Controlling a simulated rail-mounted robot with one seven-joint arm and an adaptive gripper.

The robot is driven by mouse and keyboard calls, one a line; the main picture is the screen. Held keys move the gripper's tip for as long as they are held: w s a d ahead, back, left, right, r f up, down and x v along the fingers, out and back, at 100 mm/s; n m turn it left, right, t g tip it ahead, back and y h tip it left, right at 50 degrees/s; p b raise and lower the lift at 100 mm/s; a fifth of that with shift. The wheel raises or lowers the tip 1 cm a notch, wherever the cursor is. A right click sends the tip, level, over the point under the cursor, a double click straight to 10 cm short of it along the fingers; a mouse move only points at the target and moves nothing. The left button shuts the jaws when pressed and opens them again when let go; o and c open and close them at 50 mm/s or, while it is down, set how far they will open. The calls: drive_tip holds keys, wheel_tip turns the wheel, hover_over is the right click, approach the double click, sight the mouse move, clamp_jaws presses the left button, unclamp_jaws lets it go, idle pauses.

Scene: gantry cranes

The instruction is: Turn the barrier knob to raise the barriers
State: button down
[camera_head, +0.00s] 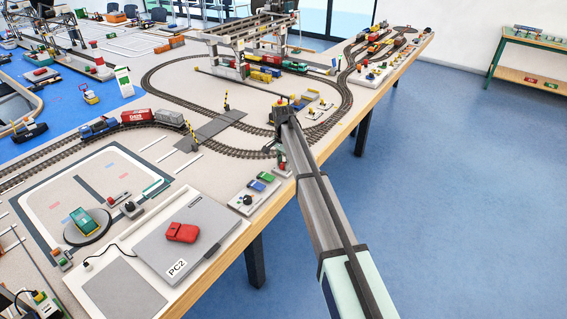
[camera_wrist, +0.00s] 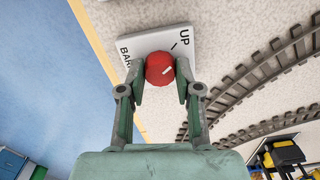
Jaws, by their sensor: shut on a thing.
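The red barrier knob (camera_wrist: 158,68) sits on a white plate (camera_wrist: 190,37) in the wrist view. The plate reads "UP" at its right end, beside a short black line, and has a partly hidden word starting "BAR" at its left. My gripper (camera_wrist: 160,72) is shut on the knob, with one finger on each side. In the head view my gripper (camera_head: 281,160) is down at the table's front edge and hides most of the plate. A level crossing (camera_head: 210,130) with small yellow-and-black barrier posts (camera_head: 227,101) stands to its left.
Curved model track (camera_head: 250,152) runs close beside the plate. A panel with coloured buttons (camera_head: 256,187) and a grey laptop (camera_head: 187,237) with a red object on it lie nearer along the edge. Open blue floor (camera_head: 420,180) lies right of the table.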

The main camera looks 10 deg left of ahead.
drive_tip(key=shift+n, duration=0.8)
drive_tip(key=c, duration=0.8)
unclamp_jaws()
wheel_tip(320, 180, up, 12)
